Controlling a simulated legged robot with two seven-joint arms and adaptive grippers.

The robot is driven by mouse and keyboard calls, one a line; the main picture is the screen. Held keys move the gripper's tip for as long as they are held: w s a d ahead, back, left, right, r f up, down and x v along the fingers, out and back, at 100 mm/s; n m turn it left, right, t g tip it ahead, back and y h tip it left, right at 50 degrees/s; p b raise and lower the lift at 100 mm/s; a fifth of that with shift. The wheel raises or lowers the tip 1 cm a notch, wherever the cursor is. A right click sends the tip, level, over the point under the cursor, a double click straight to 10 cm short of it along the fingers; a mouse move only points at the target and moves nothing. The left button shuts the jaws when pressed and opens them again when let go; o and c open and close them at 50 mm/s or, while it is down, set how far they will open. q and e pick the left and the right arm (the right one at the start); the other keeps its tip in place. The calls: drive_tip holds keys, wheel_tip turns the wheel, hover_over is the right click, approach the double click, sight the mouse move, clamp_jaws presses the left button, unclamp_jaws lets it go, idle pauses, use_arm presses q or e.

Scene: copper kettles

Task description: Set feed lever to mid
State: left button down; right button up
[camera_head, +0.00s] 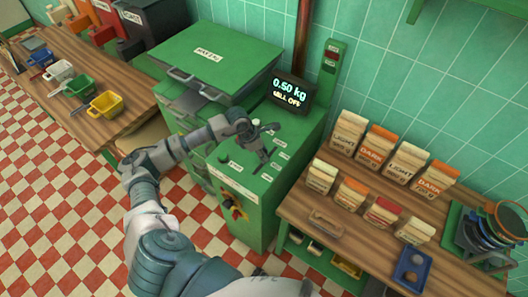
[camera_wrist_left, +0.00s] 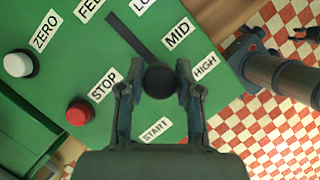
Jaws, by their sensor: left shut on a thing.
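The feed lever's round black knob (camera_wrist_left: 160,81) sits between the two fingers of my left gripper (camera_wrist_left: 158,92), which is shut on it. The dark lever slot (camera_wrist_left: 128,38) runs up and left from the knob in the left wrist view. The MID label (camera_wrist_left: 178,33) lies above and right of the knob, and the HIGH label (camera_wrist_left: 205,67) is to its right. The knob appears near the HIGH end of the slot. In the head view my left gripper (camera_head: 262,130) is over the green mill panel, hiding most of the lever. My right gripper is not in view.
The red STOP button (camera_wrist_left: 79,112) and white ZERO button (camera_wrist_left: 19,64) are close by on the panel. The display (camera_head: 289,92) reads 0.50 kg, MILL OFF. A wooden table with labelled bags (camera_head: 348,133) stands to the right, and a bench with scoops (camera_head: 106,104) to the left.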

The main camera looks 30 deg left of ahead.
use_arm(q)
drive_tip(key=shift+w+a+r, duration=0.1)
drive_tip(key=shift+w+r, duration=0.2)
drive_tip(key=shift+w, duration=0.1)
drive_tip(key=c, duration=0.9)
unclamp_jaws()
drive_tip(key=shift+w+f, duration=0.35)
drive_tip(key=shift+w, duration=0.45)
drive_tip(key=shift+o, duration=0.7)
drive_tip(key=shift+s+r, duration=0.1)
drive_tip(key=shift+s, duration=0.15)
drive_tip(key=shift+s+r, duration=0.1)
drive_tip(key=shift+s, duration=0.05)
drive_tip(key=shift+r, duration=0.2)
drive_tip(key=v, duration=1.1)
drive_tip(key=shift+r, duration=0.25)
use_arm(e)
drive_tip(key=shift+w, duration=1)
use_arm(q)
drive_tip(key=shift+s+f, duration=0.1)
drive_tip(key=shift+s, duration=0.05)
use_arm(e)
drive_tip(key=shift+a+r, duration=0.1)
